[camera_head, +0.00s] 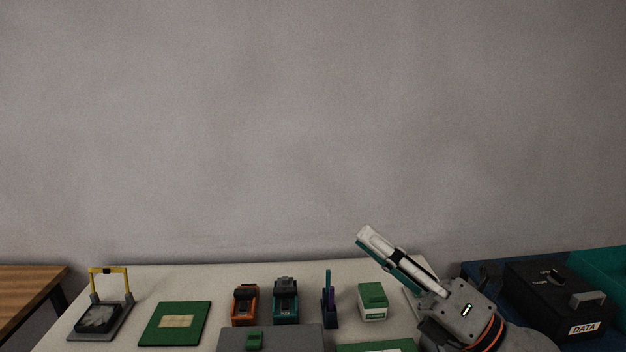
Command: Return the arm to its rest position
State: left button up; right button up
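My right gripper (372,245) reaches up and to the left from the lower right, above the right part of the pale table (230,284). I see it from the side, as a white finger with a teal strip along its lower edge. Its fingers overlap in this view, so I cannot tell whether they are apart. I see no cable in it. A small green-topped white box (372,303) stands on the table below and left of it, apart from it. My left gripper is not in view.
On the table are a yellow-handled frame (109,270), a green board (174,324), an orange device (245,305), a teal device (286,302) and a purple upright piece (329,305). A black DATA box (560,300) stands at right beside a teal bin (600,269). The air above is clear.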

jog(key=w+d+f+m+t+h, duration=0.3)
jog(key=d+f+m+t+h, duration=0.2)
jog(key=d+f+m+h, duration=1.3)
jog(key=s+d+f+m+g+h, duration=0.3)
jog(key=s+d+f+m+g, duration=0.25)
jog(key=s+f, duration=0.5)
jog(key=s+d+f+m+g+h, duration=0.2)
jog(key=s+d+f+m+g, duration=0.3)
jog(key=s+f, duration=0.5)
jog(key=w+a+f+m+t+y, duration=0.1)
jog(key=a+f+m+y, duration=0.1)
jog(key=a+f, duration=0.5)
jog(key=w+a+f+m+t+y, duration=0.1)
jog(key=a+f+y, duration=0.4)
jog(key=a, duration=0.5)
notch_tip(320, 180, down, 2)
jog(key=shift+w+a+f+m+t, duration=0.15)
jog(key=shift+w+a+m+t, duration=0.2)
jog(key=shift+w+m, duration=0.1)
